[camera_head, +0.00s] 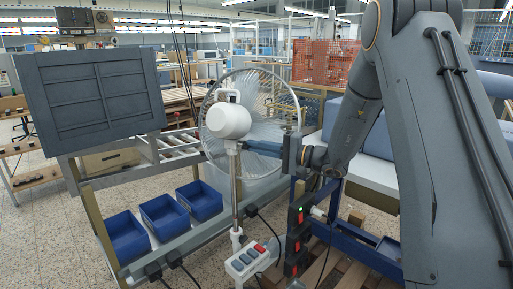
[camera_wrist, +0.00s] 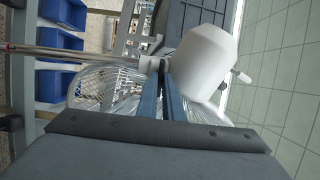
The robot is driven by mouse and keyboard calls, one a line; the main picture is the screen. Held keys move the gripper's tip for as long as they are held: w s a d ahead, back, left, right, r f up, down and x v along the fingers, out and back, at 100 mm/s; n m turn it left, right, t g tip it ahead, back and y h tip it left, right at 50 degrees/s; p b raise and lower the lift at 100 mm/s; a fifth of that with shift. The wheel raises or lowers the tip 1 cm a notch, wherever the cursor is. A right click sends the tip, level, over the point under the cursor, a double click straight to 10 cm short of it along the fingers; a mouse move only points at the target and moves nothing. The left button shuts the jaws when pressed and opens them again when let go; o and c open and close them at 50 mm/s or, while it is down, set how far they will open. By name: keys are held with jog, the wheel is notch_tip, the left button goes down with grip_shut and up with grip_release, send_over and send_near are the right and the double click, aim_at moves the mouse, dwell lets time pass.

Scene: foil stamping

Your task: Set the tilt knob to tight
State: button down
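The white fan has a rounded motor housing (camera_head: 228,120), a large wire cage (camera_head: 268,105) behind it and an upright pole (camera_head: 237,190). The housing also shows in the wrist view (camera_wrist: 203,62). My gripper (camera_head: 246,147) reaches in from the right to the neck just below the housing. In the wrist view its two blue fingers (camera_wrist: 159,78) are close together, with a narrow gap. The small dark tilt knob (camera_wrist: 164,66) appears between their tips at the neck. The fingers hide most of it, and its setting cannot be read.
A button panel (camera_head: 247,260) with a red switch sits low on the pole. Blue bins (camera_head: 160,217) stand on a rack at the left, below a grey panel (camera_head: 90,95). A blue frame stands at the right.

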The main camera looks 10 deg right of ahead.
jog(key=shift+m+b, duration=0.5)
jog(key=shift+m, duration=2.5)
jog(key=c, duration=2.2)
grip_release()
jog(key=shift+b+v, duration=0.95)
jog(key=shift+v, duration=3)
